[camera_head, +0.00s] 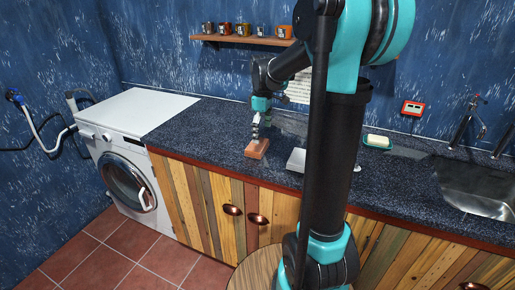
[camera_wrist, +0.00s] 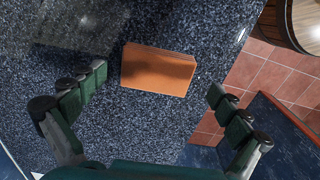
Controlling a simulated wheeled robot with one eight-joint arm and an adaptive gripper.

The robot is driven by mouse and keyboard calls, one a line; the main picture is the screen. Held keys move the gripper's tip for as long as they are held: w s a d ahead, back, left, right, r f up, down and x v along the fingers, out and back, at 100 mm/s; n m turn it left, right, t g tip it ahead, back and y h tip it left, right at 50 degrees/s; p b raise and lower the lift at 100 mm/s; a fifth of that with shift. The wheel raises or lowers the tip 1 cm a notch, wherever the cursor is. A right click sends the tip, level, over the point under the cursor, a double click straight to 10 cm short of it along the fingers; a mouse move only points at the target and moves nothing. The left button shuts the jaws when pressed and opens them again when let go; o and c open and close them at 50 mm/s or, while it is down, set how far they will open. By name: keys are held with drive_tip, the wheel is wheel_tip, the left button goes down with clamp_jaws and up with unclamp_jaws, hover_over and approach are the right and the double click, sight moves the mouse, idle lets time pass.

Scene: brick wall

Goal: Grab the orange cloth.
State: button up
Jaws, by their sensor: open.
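The orange cloth (camera_head: 257,149) is a small folded rectangular block lying on the dark speckled counter, close to its front edge. In the wrist view the orange cloth (camera_wrist: 158,69) lies between and beyond the two fingers. My gripper (camera_head: 256,134) is just above the cloth in the head view and hides a little of its back edge. In the wrist view my gripper (camera_wrist: 157,83) has its fingers spread wide, with a gap on each side of the cloth. It holds nothing. I cannot tell the exact height of the fingertips above the counter.
A pale box-like object (camera_head: 296,160) stands right of the cloth, partly behind my arm. A soap dish (camera_head: 378,142) and sink (camera_head: 480,189) are farther right. A white washing machine (camera_head: 128,160) stands left. A shelf (camera_head: 243,40) with several mugs hangs above. The counter (camera_head: 205,128) left of the cloth is clear.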

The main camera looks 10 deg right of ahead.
sight(261, 144)
drive_tip(key=f, duration=0.5)
drive_tip(key=shift+w+a, duration=0.2)
drive_tip(key=c, duration=0.7)
